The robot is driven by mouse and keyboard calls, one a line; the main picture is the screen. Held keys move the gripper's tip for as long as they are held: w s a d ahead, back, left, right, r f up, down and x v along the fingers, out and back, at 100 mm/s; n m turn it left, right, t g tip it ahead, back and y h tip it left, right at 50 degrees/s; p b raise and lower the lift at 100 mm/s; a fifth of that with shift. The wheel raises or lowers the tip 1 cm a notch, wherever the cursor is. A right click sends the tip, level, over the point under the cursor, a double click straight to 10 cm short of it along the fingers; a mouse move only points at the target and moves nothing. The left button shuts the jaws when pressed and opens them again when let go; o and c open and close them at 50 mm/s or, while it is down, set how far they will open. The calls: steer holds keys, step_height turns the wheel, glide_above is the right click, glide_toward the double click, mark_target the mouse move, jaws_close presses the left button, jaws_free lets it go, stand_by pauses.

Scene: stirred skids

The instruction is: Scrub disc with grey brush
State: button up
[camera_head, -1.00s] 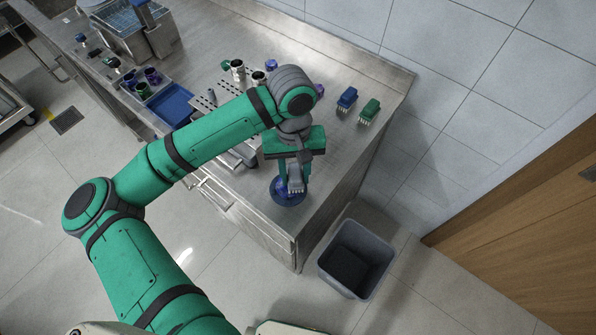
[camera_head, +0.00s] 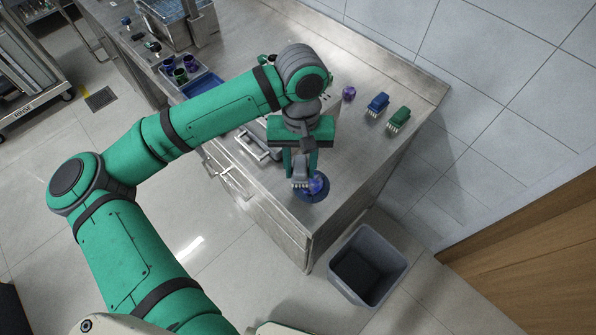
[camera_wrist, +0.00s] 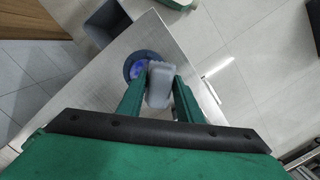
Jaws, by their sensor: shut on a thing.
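My gripper (camera_head: 302,168) is shut on the grey brush (camera_head: 301,183), bristles facing down. The brush also shows between the green fingers in the wrist view (camera_wrist: 160,88). The blue disc (camera_head: 312,194) lies flat near the counter's front right corner, with a brighter blue-purple patch towards its middle. The brush is over the left part of the disc in the head view and hides some of it. In the wrist view the disc (camera_wrist: 131,66) shows left of the brush. I cannot tell whether the bristles touch it.
A blue brush (camera_head: 378,103) and a green brush (camera_head: 399,118) stand at the back right of the steel counter (camera_head: 350,150). A small purple item (camera_head: 348,93) is left of them. A grey bin (camera_head: 366,265) stands on the floor beyond the counter's corner.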

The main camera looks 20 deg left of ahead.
steer(key=shift+w+d+r, duration=0.1)
steer(key=shift+w+r, duration=0.1)
steer(key=shift+r, duration=1.05)
steer(key=shift+s+r, duration=0.3)
steer(key=shift+r, duration=0.35)
steer(key=shift+w, duration=0.1)
